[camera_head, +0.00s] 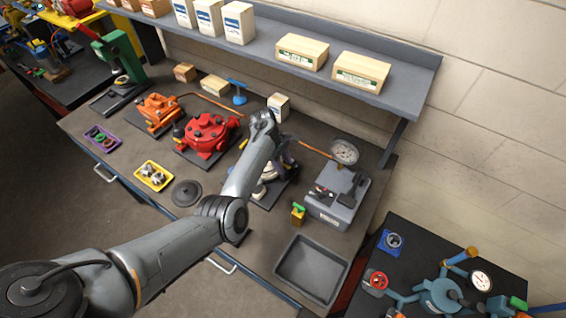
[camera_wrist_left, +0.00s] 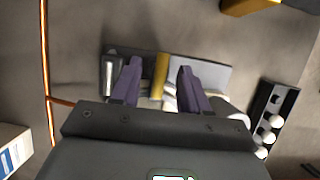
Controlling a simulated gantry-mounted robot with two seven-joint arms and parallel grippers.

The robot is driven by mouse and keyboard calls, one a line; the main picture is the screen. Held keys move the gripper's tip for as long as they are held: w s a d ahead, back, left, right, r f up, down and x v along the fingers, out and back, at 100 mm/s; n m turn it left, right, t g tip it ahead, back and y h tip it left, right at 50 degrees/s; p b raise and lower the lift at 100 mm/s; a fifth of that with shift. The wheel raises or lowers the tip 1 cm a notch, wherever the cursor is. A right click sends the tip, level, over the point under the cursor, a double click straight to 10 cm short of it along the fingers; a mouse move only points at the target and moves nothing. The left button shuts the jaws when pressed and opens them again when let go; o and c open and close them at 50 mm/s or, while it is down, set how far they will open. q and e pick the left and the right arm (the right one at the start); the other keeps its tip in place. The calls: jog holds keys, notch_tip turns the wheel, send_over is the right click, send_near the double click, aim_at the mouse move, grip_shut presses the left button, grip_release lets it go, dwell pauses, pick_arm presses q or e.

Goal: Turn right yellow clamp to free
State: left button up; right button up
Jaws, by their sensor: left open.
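A yellow bar (camera_wrist_left: 161,78), which looks like a clamp, stands across a grey plate (camera_wrist_left: 210,76) in the left wrist view. A white rounded part sits just below it, partly hidden by my gripper. My left gripper (camera_wrist_left: 159,66) is open, with one purple finger on each side of the yellow bar; I cannot tell whether they touch it. In the head view the left gripper (camera_head: 287,160) is over a white motor (camera_head: 268,174) on a dark plate, mostly hidden by my arm. The clamp cannot be made out there. My right gripper is in neither view.
A red motor (camera_head: 206,134) and an orange one (camera_head: 159,110) stand to the left. A grey box with a gauge (camera_head: 338,198), a small yellow-green block (camera_head: 298,214) and an empty grey tray (camera_head: 312,270) are to the right. A shelf (camera_head: 300,75) overhangs the bench's back.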

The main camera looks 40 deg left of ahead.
pick_arm(q)
grip_shut()
